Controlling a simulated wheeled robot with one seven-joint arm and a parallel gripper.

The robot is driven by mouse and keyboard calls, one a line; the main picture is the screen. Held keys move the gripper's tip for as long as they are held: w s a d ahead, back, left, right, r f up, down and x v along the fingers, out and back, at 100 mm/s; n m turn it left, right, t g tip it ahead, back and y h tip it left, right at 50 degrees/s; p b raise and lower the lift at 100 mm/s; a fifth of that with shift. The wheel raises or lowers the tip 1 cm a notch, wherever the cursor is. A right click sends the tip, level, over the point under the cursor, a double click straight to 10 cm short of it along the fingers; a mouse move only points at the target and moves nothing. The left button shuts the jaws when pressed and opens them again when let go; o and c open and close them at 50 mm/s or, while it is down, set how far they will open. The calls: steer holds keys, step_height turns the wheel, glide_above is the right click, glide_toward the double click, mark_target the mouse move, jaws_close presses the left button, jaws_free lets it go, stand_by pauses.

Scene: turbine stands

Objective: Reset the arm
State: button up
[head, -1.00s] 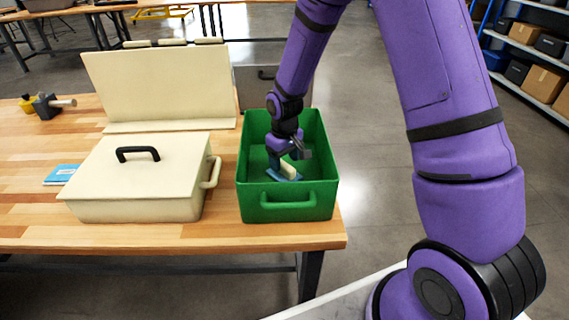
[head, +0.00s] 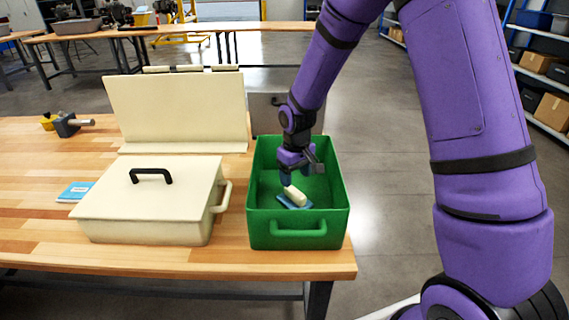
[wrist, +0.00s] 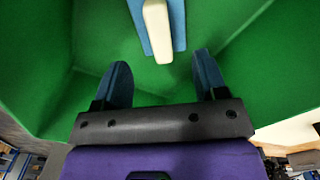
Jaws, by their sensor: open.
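My purple arm reaches down to the green bin on the table in the head view. My gripper (head: 301,178) is inside the bin's upper part, just above a cream block with a blue base (head: 295,197) lying on the bin floor. In the wrist view my gripper (wrist: 160,85) has its two blue fingers spread apart with nothing between them. The cream and blue piece (wrist: 158,30) lies beyond the fingertips, apart from them.
The green bin (head: 300,242) has walls close around my gripper. A cream lidded box (head: 150,200) stands to its left, with an upright cream panel (head: 180,105) behind. A blue booklet (head: 76,192) and a grey and yellow fixture (head: 66,124) lie at left.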

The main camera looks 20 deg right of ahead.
steer(key=s+d+r+m+t, duration=0.15)
steer(key=s+r, duration=0.35)
steer(key=r, duration=0.5)
steer(key=s+d+r+m+t, duration=0.1)
steer(key=s+d+r, duration=0.3)
steer(key=r, duration=0.7)
steer(key=s+r+t, duration=0.1)
steer(key=s+r, duration=0.2)
steer(key=s, duration=0.3)
steer(key=s+d+r+m, duration=0.1)
steer(key=s+r, duration=0.1)
steer(key=s, duration=0.5)
steer(key=s+r+t, duration=0.1)
steer(key=s+r, duration=0.2)
steer(key=s, duration=0.4)
steer(key=shift+d+r+m+t, duration=0.2)
steer(key=shift+r+m+t, duration=0.1)
steer(key=shift+m+t, duration=0.05)
steer(key=shift+s, duration=0.1)
